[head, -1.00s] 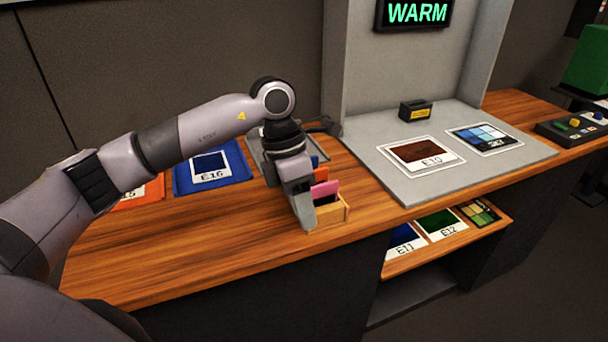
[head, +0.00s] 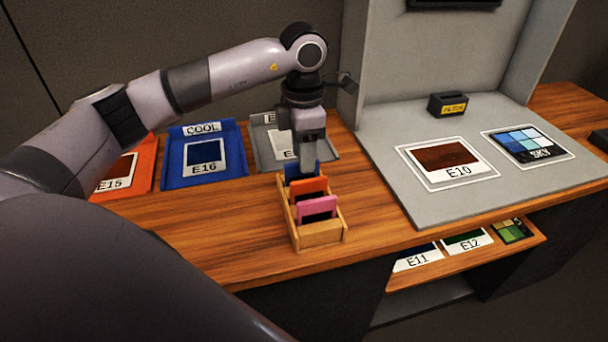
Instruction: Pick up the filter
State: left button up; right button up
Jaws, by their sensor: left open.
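A small wooden box (head: 320,233) stands on the wooden counter and holds upright coloured filters: a pink filter (head: 317,206) at the front, an orange filter (head: 308,187) behind it, and a blue filter (head: 291,170) at the back. My left gripper (head: 303,170) points down over the back of the box, at the blue filter. It is open, and its fingers hide part of the blue filter. I cannot tell whether they touch it. My right gripper is not in view.
An orange tray (head: 143,178), a blue COOL tray (head: 238,166) and a grey tray (head: 263,137) lie left of and behind the box. On the right, a grey panel (head: 430,208) carries cards E10 and SKY and a small black filter holder (head: 448,104). A lower shelf holds more cards.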

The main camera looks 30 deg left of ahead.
aim_at(292, 172)
pick_arm(q)
jog(key=f, duration=0.4)
jog(key=shift+a+f+p, duration=0.1)
jog(key=shift+a+p, duration=0.1)
jog(key=shift+p, duration=0.1)
jog(key=c, duration=0.7)
grip_shut()
jog(key=shift+r, duration=0.2)
